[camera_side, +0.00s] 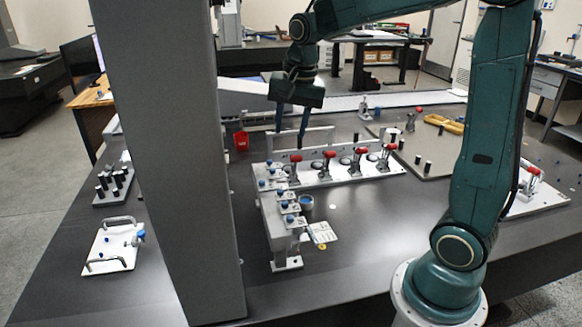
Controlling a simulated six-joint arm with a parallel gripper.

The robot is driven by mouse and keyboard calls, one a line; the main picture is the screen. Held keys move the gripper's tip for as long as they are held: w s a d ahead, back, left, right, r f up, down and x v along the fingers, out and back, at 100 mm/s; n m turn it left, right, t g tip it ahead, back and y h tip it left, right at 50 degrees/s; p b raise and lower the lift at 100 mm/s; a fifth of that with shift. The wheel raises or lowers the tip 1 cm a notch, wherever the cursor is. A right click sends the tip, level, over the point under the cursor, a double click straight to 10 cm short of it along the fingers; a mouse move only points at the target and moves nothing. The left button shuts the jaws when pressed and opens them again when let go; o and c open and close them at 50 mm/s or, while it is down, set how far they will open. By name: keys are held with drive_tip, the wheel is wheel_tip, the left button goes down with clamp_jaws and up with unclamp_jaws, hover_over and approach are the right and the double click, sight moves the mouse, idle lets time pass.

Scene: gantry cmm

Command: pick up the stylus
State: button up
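My gripper (291,134) points down above the back edge of a white fixture plate, at the left of my arm. Its two dark teal fingers are apart with nothing visible between them. A grey rack (277,228) stands in front of and below the gripper. Its top carries several small white holders with blue-topped pieces (284,205). These pieces are too small to tell which, if any, is the stylus. No stylus can be made out for certain elsewhere.
The white plate (335,176) carries several red-handled toggle clamps (328,158). A large grey column (185,180) hides part of the table at left. A red cup (241,141) stands behind the rack. Dark table (350,235) is mostly clear in front of the clamps.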

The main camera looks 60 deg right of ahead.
drive_tip(key=w+d+f+m+g, duration=0.2)
drive_tip(key=w+d+f+m, duration=0.7)
drive_tip(key=f, duration=0.4)
drive_tip(key=shift+w+d+y, duration=0.3)
drive_tip(key=shift+w+d, duration=0.15)
drive_tip(key=shift+d, duration=0.7)
hover_over(283, 187)
drive_tip(key=shift+f, duration=4.25)
drive_tip(key=shift+f, duration=2.6)
drive_tip(key=c, duration=0.8)
